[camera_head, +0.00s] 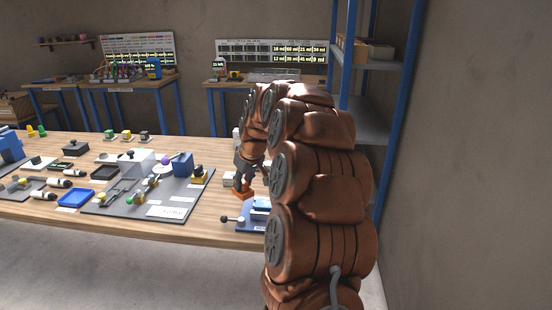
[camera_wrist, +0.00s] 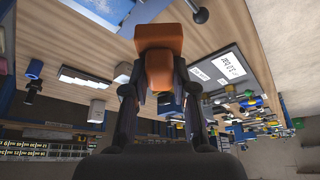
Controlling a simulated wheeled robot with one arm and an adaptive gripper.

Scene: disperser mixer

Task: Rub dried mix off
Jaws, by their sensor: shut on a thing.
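My gripper (camera_head: 244,176) reaches down over the right part of the near wooden bench. It is shut on an orange block (camera_head: 242,192), just left of my arm. In the wrist view the orange block (camera_wrist: 160,48) sits between the two dark fingers of my gripper (camera_wrist: 160,92). In the head view the block is close to the bench top; I cannot tell whether it touches anything. No dried mix can be made out in either view. A grey mat (camera_head: 115,207) with a pale grey box (camera_head: 136,163) and a blue block (camera_head: 182,164) lies to the left.
A blue fixture (camera_head: 250,219) with a black-knobbed lever (camera_head: 226,219) stands at the bench's front edge, partly hidden by my arm. A blue tray (camera_head: 76,198) and several white-and-black bottles lie further left. A blue-framed shelf (camera_head: 375,125) and a wall are on the right.

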